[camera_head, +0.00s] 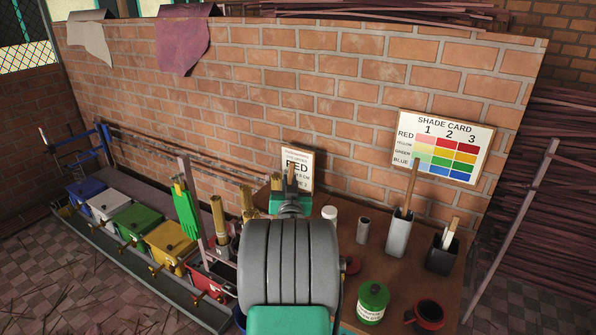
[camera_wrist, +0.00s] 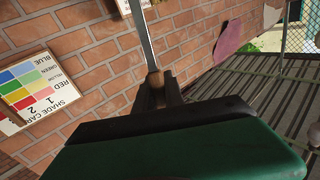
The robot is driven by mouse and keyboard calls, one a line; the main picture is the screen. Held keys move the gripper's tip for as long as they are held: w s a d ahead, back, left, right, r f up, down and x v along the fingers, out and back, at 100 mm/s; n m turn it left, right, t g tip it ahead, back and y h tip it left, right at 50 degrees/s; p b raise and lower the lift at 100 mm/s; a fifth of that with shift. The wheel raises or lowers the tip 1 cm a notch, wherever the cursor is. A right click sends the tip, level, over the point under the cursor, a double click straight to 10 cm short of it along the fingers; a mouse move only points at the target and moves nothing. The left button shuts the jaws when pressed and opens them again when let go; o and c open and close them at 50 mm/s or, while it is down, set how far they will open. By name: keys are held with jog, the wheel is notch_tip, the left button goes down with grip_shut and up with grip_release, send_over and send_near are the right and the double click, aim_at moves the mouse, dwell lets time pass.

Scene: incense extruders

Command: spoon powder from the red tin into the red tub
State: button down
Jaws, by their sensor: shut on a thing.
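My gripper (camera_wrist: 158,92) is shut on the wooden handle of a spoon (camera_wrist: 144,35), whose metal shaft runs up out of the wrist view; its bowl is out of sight. In the head view my arm covers the middle of the bench, and my gripper (camera_head: 290,205) shows only partly, before a card reading RED. A red round tin (camera_head: 430,314) with a dark top stands at the bench's front right, apart from my gripper. Its contents cannot be made out. The red tub (camera_head: 207,281) is at the right end of the tub row, partly hidden by my arm.
Blue, white, green and yellow tubs (camera_head: 167,240) stand left of the red one. A green lidded tin (camera_head: 373,302), a grey holder (camera_head: 400,233), a dark box (camera_head: 442,251) and a white jar (camera_head: 329,213) crowd the bench. A shade card (camera_head: 443,146) hangs on the brick wall.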

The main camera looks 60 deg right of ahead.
notch_tip(320, 180, down, 15)
jog(key=s+d+b, duration=0.1)
jog(key=d+b, duration=0.1)
jog(key=b, duration=1)
jog(key=shift+s+r+m+b, duration=0.2)
jog(key=shift+s+m+b, duration=0.1)
jog(key=shift+s+b, duration=0.1)
jog(key=shift+r, duration=0.1)
notch_tip(320, 180, up, 15)
jog(key=p, duration=0.5)
dwell(0.3)
jog(key=shift+w+h, duration=0.1)
jog(key=shift+h, duration=0.2)
